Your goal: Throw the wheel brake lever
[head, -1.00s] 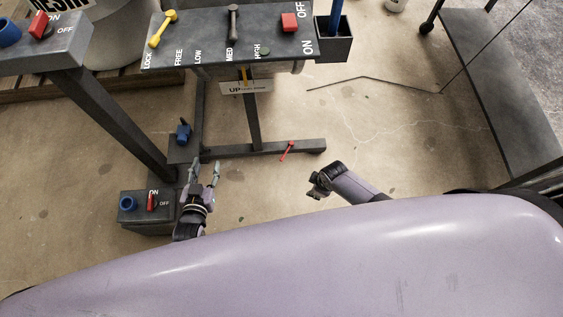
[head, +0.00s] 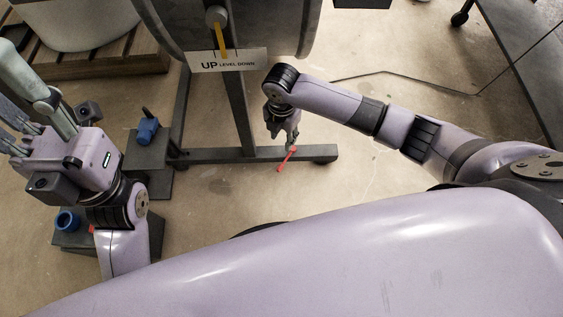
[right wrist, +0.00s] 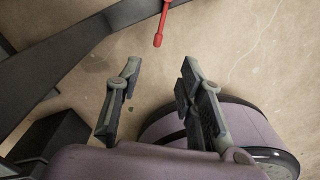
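The wheel brake lever looks to be the small red lever (head: 287,158) on the foot bar of the dark stand in the head view. It leans at an angle, and its red knob end shows at the top of the right wrist view (right wrist: 158,38). My right gripper (head: 292,140) hangs just above the lever in the head view. In the right wrist view my right gripper (right wrist: 160,72) is open and empty, with the knob beyond its fingertips and apart from them. My left gripper (head: 22,100) is at the left edge, its fingers apart and partly cut off.
The stand's foot bar (head: 318,153) lies low across the floor. Above it hangs a sign reading UP LEVEL DOWN (head: 228,62) with a yellow pointer (head: 221,40). A blue knob (head: 147,130) is on a box at left.

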